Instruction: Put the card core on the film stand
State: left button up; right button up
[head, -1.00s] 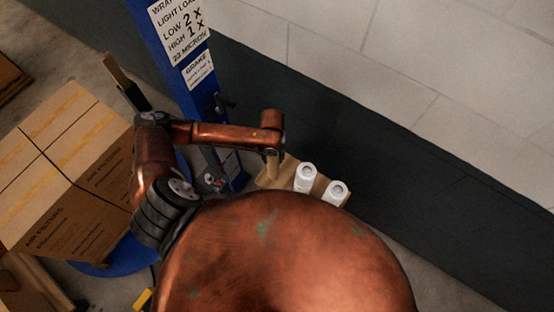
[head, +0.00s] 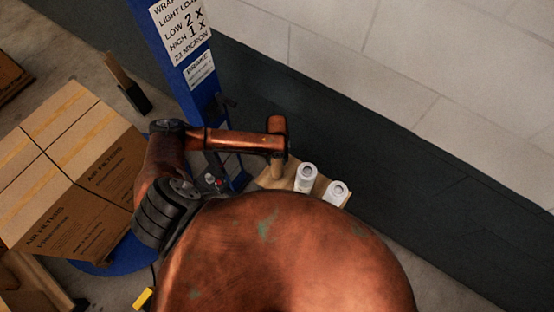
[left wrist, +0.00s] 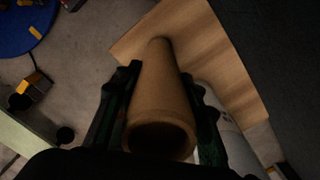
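The card core (left wrist: 163,90) is a brown hollow tube. In the left wrist view it runs between the two dark fingers of my left gripper (left wrist: 161,75), which lie against its sides. Its open end faces the camera and its far end is over the wooden film stand (left wrist: 215,55). My right gripper is not in view.
Two white film rolls (head: 306,178) (head: 336,194) stand on the board right of the core. A blue mast (head: 180,60) with printed signs rises behind. Boxed air filters (head: 75,170) are stacked at the left. A dark wall band (head: 400,170) runs behind the stand.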

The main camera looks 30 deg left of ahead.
pick_arm(q)
jog(key=o, duration=0.4)
jog(key=shift+c, duration=0.2)
jog(key=shift+r, duration=0.1)
notch_tip(320, 180, up, 12)
jog(key=shift+r, duration=0.1)
dwell(0.3)
